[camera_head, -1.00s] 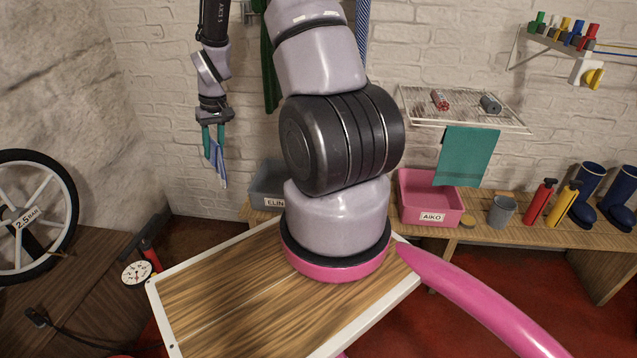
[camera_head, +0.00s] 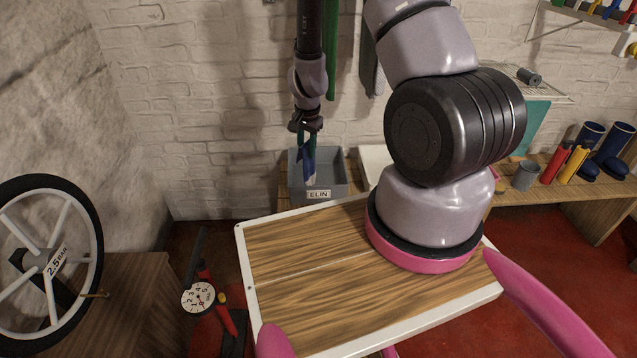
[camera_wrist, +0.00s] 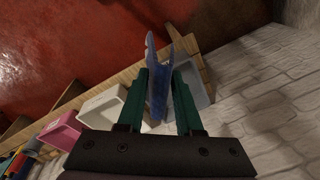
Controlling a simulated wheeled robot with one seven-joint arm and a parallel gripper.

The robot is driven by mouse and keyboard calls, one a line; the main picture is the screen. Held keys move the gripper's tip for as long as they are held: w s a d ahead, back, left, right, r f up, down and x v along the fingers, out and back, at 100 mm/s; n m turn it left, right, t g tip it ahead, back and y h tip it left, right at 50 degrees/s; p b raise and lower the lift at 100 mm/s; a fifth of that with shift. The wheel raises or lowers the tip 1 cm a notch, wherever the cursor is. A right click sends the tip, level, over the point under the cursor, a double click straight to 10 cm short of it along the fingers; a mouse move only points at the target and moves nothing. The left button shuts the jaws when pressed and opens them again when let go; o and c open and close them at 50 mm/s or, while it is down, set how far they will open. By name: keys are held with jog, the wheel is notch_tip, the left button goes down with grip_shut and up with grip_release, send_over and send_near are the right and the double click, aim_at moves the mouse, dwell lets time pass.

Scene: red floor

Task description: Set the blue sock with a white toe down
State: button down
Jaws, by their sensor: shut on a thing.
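My gripper (camera_head: 308,128) points down in front of the brick wall and is shut on the blue sock (camera_head: 309,160). The sock hangs from the green fingers, in line with the grey bin labelled ELIN (camera_head: 335,174) in the head view. In the wrist view the sock (camera_wrist: 155,85) is pinched between the two fingers (camera_wrist: 160,95) and reaches out past their tips. The grey bin (camera_wrist: 193,82) shows behind and to the right of it there. I cannot tell how high the sock is above the bin.
A white bin (camera_wrist: 101,108) and a pink bin (camera_wrist: 63,132) stand along the wooden bench (camera_head: 555,180) beside the grey one. My wooden-topped base fills the front. A pump with a gauge (camera_head: 198,298) and a spoked wheel (camera_head: 45,262) are at left.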

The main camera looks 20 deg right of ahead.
aim_at(315, 169)
jog(key=f+m, duration=0.4)
jog(key=m, duration=0.1)
jog(key=shift+s+d+f+h, duration=0.3)
jog(key=shift+d+f+h, duration=0.05)
jog(key=shift+h, duration=0.05)
jog(key=f+m, duration=0.1)
jog(key=d+f+m, duration=0.1)
jog(key=m, duration=0.1)
jog(key=shift+s+f+g, duration=0.15)
jog(key=shift+f+g, duration=0.15)
jog(key=shift+s+f+m, duration=0.1)
jog(key=shift+s+m, duration=0.05)
jog(key=shift+m, duration=0.25)
jog(key=shift+d+f, duration=0.1)
jog(key=shift+d, duration=0.1)
